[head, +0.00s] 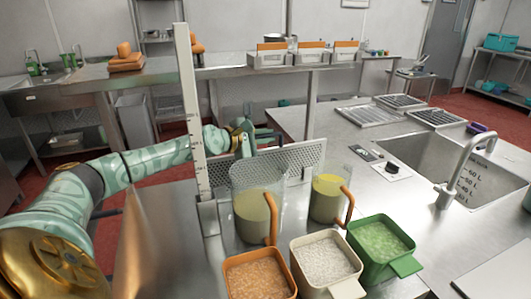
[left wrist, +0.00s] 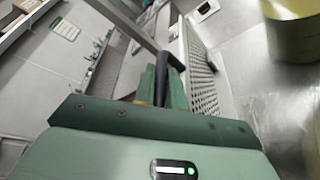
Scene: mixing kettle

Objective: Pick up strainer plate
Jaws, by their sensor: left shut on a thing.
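The strainer plate (head: 282,163) is a grey perforated metal plate, standing tilted behind the pitchers in the head view. Its holes also show in the left wrist view (left wrist: 202,82). My left gripper (head: 243,132) is at the plate's upper left side, behind the tall white measuring post. In the left wrist view, my left gripper (left wrist: 162,82) is shut on the plate's dark handle. The exact finger contact is partly hidden. My right gripper is not in view.
Two clear pitchers (head: 251,214) (head: 325,199) with orange handles stand close in front of the plate. Orange, white and green filled containers (head: 260,277) (head: 326,262) (head: 381,250) are nearer. A measuring post (head: 188,100) rises at left. A sink (head: 440,165) lies right.

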